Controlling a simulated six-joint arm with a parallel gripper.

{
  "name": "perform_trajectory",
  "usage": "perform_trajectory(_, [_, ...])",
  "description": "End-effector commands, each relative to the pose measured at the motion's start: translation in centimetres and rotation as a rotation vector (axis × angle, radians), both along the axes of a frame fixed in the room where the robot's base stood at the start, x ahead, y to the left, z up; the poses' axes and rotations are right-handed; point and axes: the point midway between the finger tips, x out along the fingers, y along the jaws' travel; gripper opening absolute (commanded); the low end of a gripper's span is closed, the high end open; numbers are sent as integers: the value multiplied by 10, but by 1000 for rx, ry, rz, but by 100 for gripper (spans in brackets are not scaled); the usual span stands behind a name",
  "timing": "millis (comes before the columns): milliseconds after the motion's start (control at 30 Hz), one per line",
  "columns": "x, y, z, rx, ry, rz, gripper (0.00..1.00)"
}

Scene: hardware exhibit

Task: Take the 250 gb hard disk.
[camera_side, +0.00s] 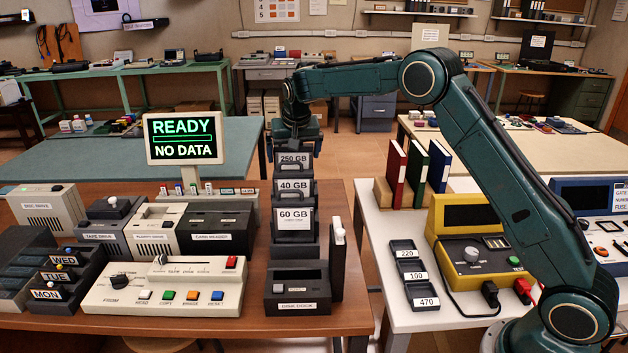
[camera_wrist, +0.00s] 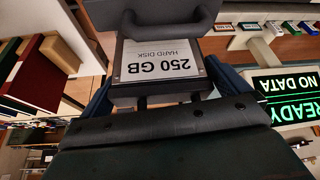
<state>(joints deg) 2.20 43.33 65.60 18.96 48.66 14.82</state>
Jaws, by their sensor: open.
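The 250 GB hard disk (camera_side: 293,160) stands in the rearmost, highest slot of a dark stepped rack (camera_side: 297,252), its white label facing the side camera. The disk's lower part is hidden in the rack.
The 40 GB disk (camera_side: 294,187) and 60 GB disk (camera_side: 295,219) stand in front, lower. A disk dock (camera_side: 297,288) is at the front. The READY monitor (camera_side: 184,138) stands close left. A dark upright slab (camera_side: 338,262) stands right of the rack; books (camera_side: 416,177) are farther right.

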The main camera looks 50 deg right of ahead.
Motion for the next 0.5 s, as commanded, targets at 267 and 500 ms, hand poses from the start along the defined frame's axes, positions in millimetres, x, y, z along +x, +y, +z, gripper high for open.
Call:
perform_trajectory(267, [0, 0, 0, 0, 0, 0, 94])
perform_trajectory(500, [0, 0, 0, 0, 0, 0, 47])
